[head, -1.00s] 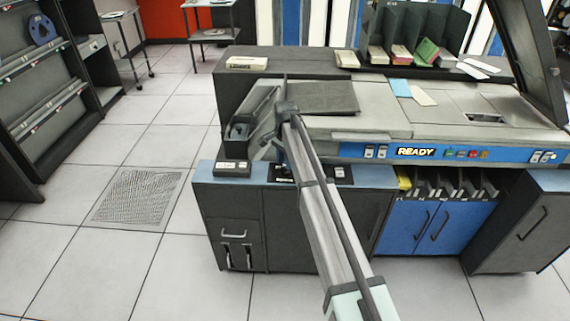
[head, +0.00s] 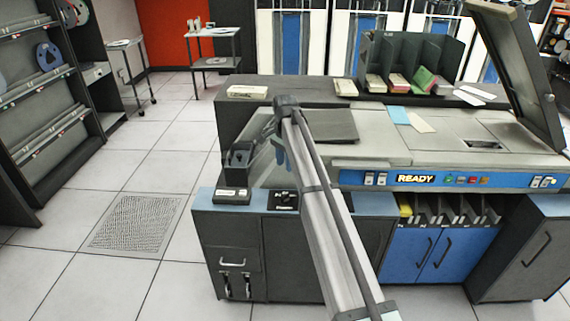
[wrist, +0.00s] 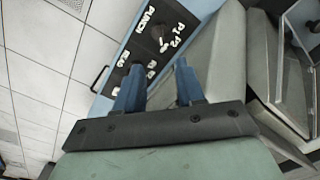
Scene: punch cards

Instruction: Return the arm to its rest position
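My arm rises from the bottom of the head view and bends over at the machine's left end. My gripper (head: 279,155) hangs there, partly hidden behind my arm link. In the wrist view my gripper (wrist: 158,68) shows two blue fingers standing apart with nothing between them. A black control panel with a knob (head: 284,199) lies on the blue ledge below and in front of my gripper. The panel also shows in the wrist view (wrist: 150,45), with white lettering including "PUNCH", beyond the fingertips.
A small dark device (head: 235,178) stands left of my gripper. The grey card machine (head: 385,145) extends to the right, with a raised lid (head: 512,70) and a card rack (head: 415,60). A punch-card stack (head: 247,92) lies at the back left. Open floor (head: 150,160) lies left.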

